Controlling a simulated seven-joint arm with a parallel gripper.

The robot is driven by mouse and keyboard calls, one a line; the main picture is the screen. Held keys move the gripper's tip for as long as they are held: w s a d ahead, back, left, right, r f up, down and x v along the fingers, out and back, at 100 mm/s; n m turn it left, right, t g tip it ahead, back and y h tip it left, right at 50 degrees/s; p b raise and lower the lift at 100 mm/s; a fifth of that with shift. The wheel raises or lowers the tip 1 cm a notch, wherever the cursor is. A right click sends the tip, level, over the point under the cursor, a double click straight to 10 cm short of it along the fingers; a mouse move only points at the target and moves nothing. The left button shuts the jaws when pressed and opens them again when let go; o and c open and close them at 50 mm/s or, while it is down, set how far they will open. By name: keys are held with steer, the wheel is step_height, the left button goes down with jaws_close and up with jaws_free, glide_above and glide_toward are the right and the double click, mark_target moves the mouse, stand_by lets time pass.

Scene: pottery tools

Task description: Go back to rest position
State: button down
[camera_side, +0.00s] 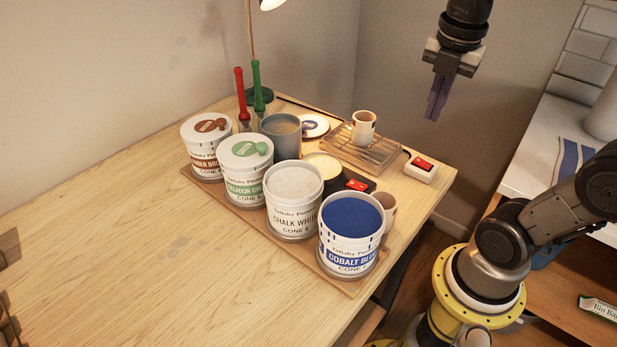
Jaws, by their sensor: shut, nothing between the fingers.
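My gripper (434,98) hangs in the air at the upper right, pointing down, beyond the right edge of the wooden table. Its fingers are shut with nothing between them. It touches nothing and is well above and to the right of the pottery jars. My own arm shows at the right.
On the table (130,230) a wooden tray (222,203) bears glaze jars: amber brown (205,160), green (247,184), chalk white (293,222) and cobalt blue (348,262). A rack (372,152) with a cup (363,122) stands behind. The table's left side is clear.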

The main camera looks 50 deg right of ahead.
steer(key=s+a+f+m+t, duration=0.1)
steer(key=a+m, duration=0.3)
steer(key=m, duration=0.5)
steer(key=s+a+f+m+t+y, duration=0.1)
steer(key=s+a+f+m+t, duration=0.1)
steer(key=m, duration=0.8)
steer(key=shift+s+a+f+t, duration=0.3)
steer(key=shift+a+f+t, duration=0.35)
steer(key=shift+a+t, duration=0.2)
